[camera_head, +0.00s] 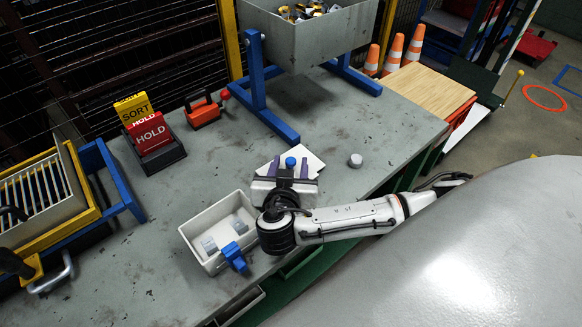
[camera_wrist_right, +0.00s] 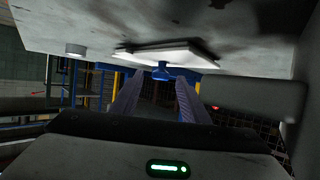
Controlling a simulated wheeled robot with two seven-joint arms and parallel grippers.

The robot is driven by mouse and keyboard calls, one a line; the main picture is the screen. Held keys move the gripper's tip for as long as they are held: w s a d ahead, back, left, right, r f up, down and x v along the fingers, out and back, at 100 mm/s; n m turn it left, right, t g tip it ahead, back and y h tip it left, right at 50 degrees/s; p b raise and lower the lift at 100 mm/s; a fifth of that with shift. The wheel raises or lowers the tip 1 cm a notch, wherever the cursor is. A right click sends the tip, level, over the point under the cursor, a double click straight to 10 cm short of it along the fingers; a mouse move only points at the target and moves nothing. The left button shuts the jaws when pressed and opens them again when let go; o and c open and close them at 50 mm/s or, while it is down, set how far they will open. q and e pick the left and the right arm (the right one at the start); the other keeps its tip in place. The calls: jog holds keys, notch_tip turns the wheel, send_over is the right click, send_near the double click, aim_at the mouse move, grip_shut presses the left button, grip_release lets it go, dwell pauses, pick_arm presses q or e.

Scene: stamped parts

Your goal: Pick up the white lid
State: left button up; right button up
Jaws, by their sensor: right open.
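The white lid (camera_head: 309,163) is a flat square plate with a blue knob (camera_head: 290,162), lying on the grey workbench. My right gripper (camera_head: 291,171) is open at the lid's near side and covers part of it in the head view. In the right wrist view, the lid (camera_wrist_right: 165,53) lies just beyond the fingertips (camera_wrist_right: 160,80). Its blue knob (camera_wrist_right: 162,71) lines up with the gap between the two purple fingers. I cannot tell whether the knob is between the tips or just past them. My left gripper is not in view.
A small grey cylinder (camera_head: 355,160) stands right of the lid. A large hopper (camera_head: 310,40) on blue legs stands behind. Red HOLD and yellow SORT signs (camera_head: 150,133) stand back left.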

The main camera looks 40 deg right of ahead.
grip_shut()
